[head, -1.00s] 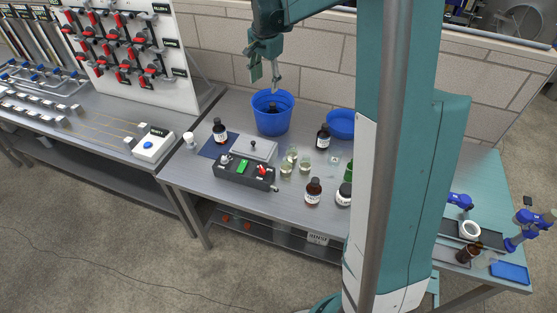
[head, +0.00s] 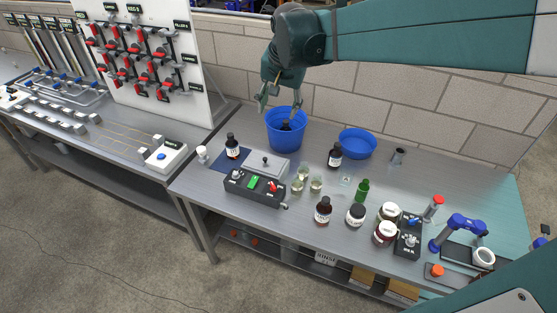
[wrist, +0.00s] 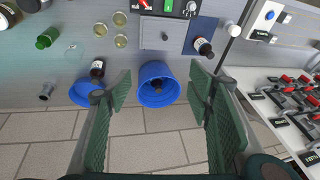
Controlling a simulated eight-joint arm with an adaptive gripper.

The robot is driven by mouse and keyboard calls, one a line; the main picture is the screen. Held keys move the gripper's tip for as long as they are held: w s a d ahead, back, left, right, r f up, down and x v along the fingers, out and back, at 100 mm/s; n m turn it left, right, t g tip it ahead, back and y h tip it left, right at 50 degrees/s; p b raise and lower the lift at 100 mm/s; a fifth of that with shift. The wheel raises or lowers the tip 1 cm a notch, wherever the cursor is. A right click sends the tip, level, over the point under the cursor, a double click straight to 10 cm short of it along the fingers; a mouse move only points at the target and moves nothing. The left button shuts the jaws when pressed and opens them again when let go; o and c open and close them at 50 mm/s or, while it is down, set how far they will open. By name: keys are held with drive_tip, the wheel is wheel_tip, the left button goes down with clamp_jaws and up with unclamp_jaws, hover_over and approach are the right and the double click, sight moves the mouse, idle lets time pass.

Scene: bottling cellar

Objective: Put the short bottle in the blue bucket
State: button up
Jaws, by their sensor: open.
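The blue bucket (head: 284,145) stands at the back of the bench; it also shows in the wrist view (wrist: 143,77). A small dark bottle (head: 287,126) is inside it, its lower part hidden by the bucket wall in the head view; the wrist view shows it as a dark shape (wrist: 155,87) inside the rim. My gripper (head: 279,103) is above the bucket with its fingers spread. In the wrist view the green finger pads (wrist: 158,85) stand wide apart on either side of the bucket, with nothing held between them.
A shallow blue basin (head: 357,143) is right of the bucket, with a brown bottle (head: 335,157) in front. Another brown bottle (head: 232,148) stands on a dark blue mat. A control box (head: 254,187), glass jars and further bottles fill the front. A brick wall (head: 420,95) is close behind.

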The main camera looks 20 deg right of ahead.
drive_tip(key=s+a+f+n+t, duration=0.1)
drive_tip(key=s+a+n, duration=0.1)
drive_tip(key=s, duration=0.6)
drive_tip(key=s+a+f+n+t, duration=0.1)
drive_tip(key=s+a+f+n, duration=0.1)
drive_tip(key=s, duration=0.6)
drive_tip(key=s+a+f+n+t, duration=0.1)
drive_tip(key=s+n, duration=0.3)
drive_tip(key=s, duration=0.5)
drive_tip(key=shift+a+f, duration=0.35)
drive_tip(key=shift+a, duration=0.5)
drive_tip(key=shift+f, duration=0.1)
